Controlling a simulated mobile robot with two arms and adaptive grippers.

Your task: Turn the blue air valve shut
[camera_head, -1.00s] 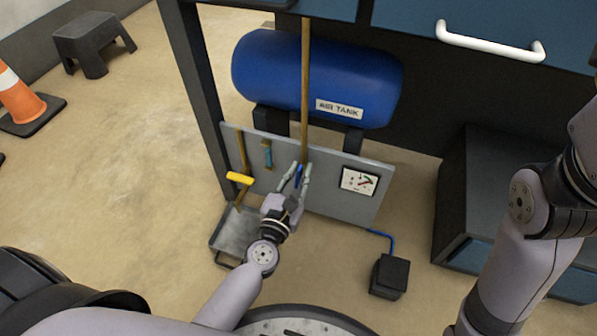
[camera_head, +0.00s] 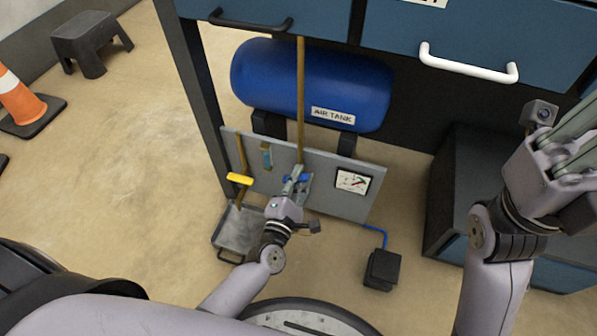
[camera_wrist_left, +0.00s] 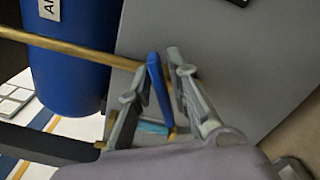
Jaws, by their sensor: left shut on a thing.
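The blue air valve handle (camera_wrist_left: 155,88) sits on the grey panel below the tank. My left gripper (camera_head: 298,176) is shut on it. In the left wrist view the blue handle lies between the two fingers of my left gripper (camera_wrist_left: 160,72). A brass pipe (camera_head: 301,90) runs up from the valve. My right gripper (camera_head: 583,140) is raised at the right edge, away from the panel; its fingertips are cut off.
The blue air tank (camera_head: 285,85) stands behind the panel (camera_head: 333,205). A yellow handle (camera_head: 240,179) and a teal handle (camera_head: 267,157) are left of the valve. A gauge (camera_head: 353,182) is at its right. A tray (camera_head: 235,236) and a black box (camera_head: 382,268) are on the floor.

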